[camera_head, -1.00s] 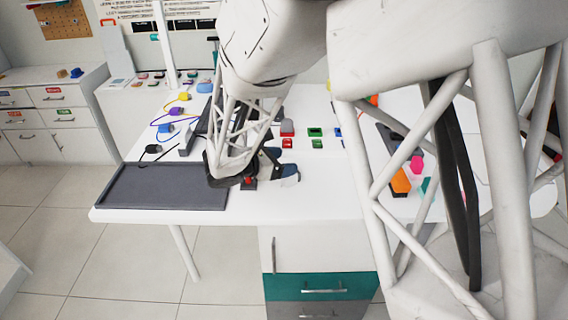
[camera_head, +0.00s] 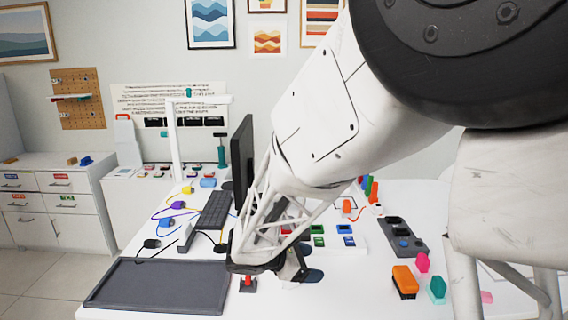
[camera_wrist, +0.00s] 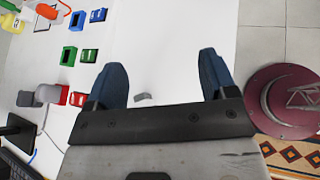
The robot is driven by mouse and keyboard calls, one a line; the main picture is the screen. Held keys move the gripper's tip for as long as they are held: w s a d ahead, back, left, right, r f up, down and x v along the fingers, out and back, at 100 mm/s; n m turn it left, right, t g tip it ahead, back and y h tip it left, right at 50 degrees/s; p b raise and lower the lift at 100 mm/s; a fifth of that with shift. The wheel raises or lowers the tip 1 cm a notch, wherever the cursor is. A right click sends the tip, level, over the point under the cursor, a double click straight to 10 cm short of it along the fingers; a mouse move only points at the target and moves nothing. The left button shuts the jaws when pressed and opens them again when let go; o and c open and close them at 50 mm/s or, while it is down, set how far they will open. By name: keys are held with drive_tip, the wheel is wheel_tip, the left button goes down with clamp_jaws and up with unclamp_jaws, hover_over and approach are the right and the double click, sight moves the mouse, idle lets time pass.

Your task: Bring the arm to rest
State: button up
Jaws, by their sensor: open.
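My gripper (camera_head: 303,271) hangs over the front of the white desk (camera_head: 262,306), to the right of the dark grey tray (camera_head: 160,287). In the wrist view my gripper (camera_wrist: 163,74) has its two blue fingers wide apart with nothing held between them. A small grey piece (camera_wrist: 142,98) shows between the fingers, close to the left one; its distance from them is hard to tell. In the head view a small red-topped piece (camera_head: 248,282) stands beside the gripper. My arm reaches down from the upper right and hides part of the desk.
A black monitor (camera_head: 242,160) and keyboard (camera_head: 211,211) stand behind the tray. Small green and blue boxes (camera_head: 348,241), a dark grey holder (camera_head: 402,238) and an orange block (camera_head: 404,281) lie to the right. A dark red round object (camera_wrist: 288,100) is beyond the desk edge.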

drive_tip(key=s+d+r+m+g+y, duration=0.2)
drive_tip(key=s+d+r+m+y, duration=0.1)
drive_tip(key=s+d+m, duration=0.3)
drive_tip(key=s+d+r+m+g+y, duration=0.25)
drive_tip(key=s+d+m, duration=0.2)
drive_tip(key=s, duration=0.35)
drive_tip(key=s+r+m+t+y, duration=0.1)
drive_tip(key=s+r+m+y, duration=0.1)
drive_tip(key=s, duration=0.5)
drive_tip(key=s+d+r+m+t+y, duration=0.1)
drive_tip(key=s+r+m+y, duration=0.1)
drive_tip(key=s+m+y, duration=0.2)
drive_tip(key=s+m, duration=0.3)
drive_tip(key=shift+s+d+r+t, duration=0.25)
drive_tip(key=shift+s+d+t, duration=0.05)
drive_tip(key=shift+t, duration=0.05)
